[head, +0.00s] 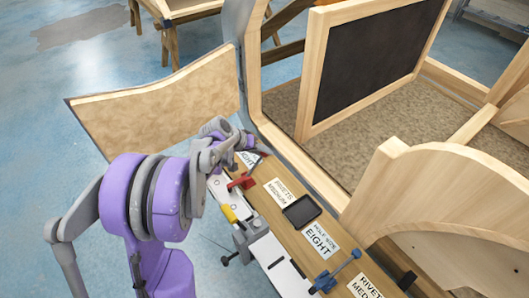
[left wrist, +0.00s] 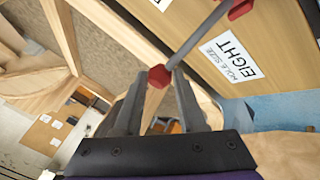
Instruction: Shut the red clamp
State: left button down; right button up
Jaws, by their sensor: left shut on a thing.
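The red clamp (head: 243,181) sits on the wooden ledge of the frame, in front of my left gripper. In the left wrist view, its grey rod (left wrist: 198,35) runs from the red part at the upper right (left wrist: 238,9) down to a red hexagonal knob (left wrist: 159,76). My left gripper (left wrist: 160,78) is shut on this knob, which lies between its fingertips. In the head view, the left gripper (head: 250,142) is just above and beyond the clamp, and the wrist partly hides its grip. My right gripper is not in view.
The ledge carries paper labels, including an "EIGHT" label (head: 318,238), and a black tray (head: 302,211). A blue clamp (head: 325,281) stands nearer. A wooden panel (head: 165,98) juts out at the left, and the black-faced board (head: 372,58) stands behind. Blue floor is open at the upper left.

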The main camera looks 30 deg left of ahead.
pick_arm(q)
jog(key=shift+s, duration=0.4)
jog(key=c, duration=0.5)
grip_release()
jog(key=shift+a+r, duration=0.1)
jog(key=v, duration=1)
jog(key=shift+s+r+p, duration=0.2)
jog(key=shift+r+p, duration=0.1)
jog(key=shift+r, duration=0.05)
jog(key=shift+a, duration=0.1)
